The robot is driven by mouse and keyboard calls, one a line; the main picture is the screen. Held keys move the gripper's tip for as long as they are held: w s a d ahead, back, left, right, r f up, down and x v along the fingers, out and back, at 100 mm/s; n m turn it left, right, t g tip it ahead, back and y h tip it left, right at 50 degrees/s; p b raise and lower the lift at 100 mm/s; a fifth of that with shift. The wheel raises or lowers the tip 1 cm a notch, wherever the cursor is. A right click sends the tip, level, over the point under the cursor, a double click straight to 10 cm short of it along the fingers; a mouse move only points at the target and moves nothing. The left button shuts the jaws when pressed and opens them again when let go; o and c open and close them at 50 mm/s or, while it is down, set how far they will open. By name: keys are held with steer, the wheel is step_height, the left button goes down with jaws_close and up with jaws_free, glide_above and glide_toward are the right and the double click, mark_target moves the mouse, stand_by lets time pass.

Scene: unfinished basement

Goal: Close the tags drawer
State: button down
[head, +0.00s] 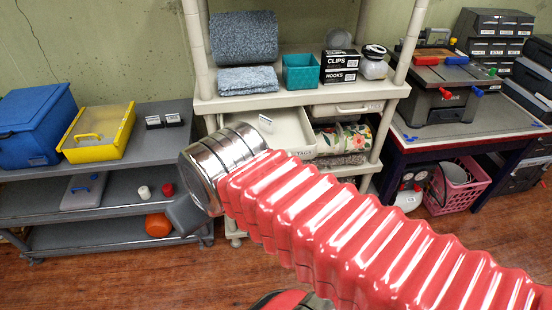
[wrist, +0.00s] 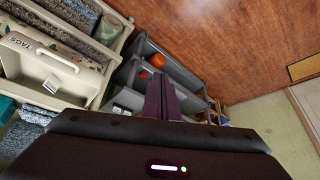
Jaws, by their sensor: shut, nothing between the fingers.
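The tags drawer (head: 298,128) is a cream drawer in the white shelf unit. It is pulled out, with its inside showing and a small white card in it. My arm covers part of its front in the head view. In the wrist view its front (wrist: 22,44), with a TAGS label and a handle, is at the left. My gripper (wrist: 161,98) is shut and empty in the wrist view, to the right of the drawer and apart from it. In the head view my arm's end hides the fingertips.
A shut cream drawer (head: 347,109) sits right of the tags drawer. A grey shelf cart (head: 100,185) stands at the left with a blue bin (head: 35,122) and a yellow tray (head: 98,132). A workbench (head: 465,130) stands at the right. The wooden floor in front is clear.

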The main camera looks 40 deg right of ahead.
steer(key=shift+w+d, duration=0.1)
steer(key=shift+w, duration=0.05)
steer(key=w+d+r+t, duration=0.1)
steer(key=w+d, duration=0.5)
steer(key=d, duration=0.2)
steer(key=w+d+r+t, duration=0.1)
steer(key=w+d, duration=0.4)
steer(key=d, duration=0.4)
steer(key=s+d+f+n, duration=0.5)
steer(key=s+d+n, duration=0.4)
steer(key=s+n, duration=0.1)
steer(key=shift+s+d+g+y, duration=0.3)
steer(key=shift+s+g, duration=0.1)
